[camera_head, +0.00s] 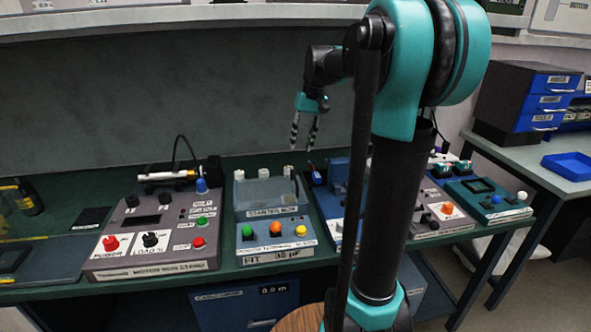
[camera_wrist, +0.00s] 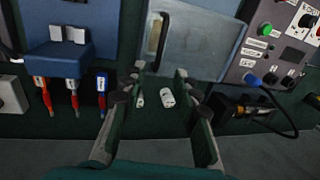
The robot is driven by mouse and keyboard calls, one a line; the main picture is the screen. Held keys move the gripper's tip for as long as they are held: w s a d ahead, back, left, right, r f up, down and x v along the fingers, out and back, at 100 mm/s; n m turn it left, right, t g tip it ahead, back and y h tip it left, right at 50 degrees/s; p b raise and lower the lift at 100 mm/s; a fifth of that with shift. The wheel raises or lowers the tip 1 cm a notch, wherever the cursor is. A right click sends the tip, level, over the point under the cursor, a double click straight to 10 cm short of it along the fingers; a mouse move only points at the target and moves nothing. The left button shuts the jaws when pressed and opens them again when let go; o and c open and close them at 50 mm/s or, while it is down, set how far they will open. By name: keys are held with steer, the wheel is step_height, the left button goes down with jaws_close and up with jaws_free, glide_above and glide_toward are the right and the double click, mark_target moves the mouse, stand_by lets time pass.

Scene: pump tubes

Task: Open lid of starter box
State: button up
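The starter box (camera_head: 268,192) is a small grey-blue box with a label on its front, standing on the green bench behind a button panel. Its lid looks shut. In the wrist view, a blue-grey panel that seems to be the lid (camera_wrist: 205,42) lies beyond my fingers, with a bar handle (camera_wrist: 159,31) near its left edge. My gripper (camera_head: 302,138) hangs above and to the right of the box, fingers pointing down. It also shows in the wrist view (camera_wrist: 159,82), with its fingers apart and nothing between them, clear of the handle.
White cylindrical parts (camera_wrist: 167,99) show on the bench between my fingers. A grey control box (camera_head: 150,235) with a cable stands left of the starter box. A blue unit (camera_head: 335,205) stands to the right. The button panel (camera_head: 272,240) is in front.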

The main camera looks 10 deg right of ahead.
steer(key=f, duration=0.3)
steer(key=a+f, duration=0.1)
steer(key=f, duration=0.2)
steer(key=a+f, duration=0.1)
steer(key=f, duration=0.2)
steer(key=shift+f, duration=0.35)
jaws_close()
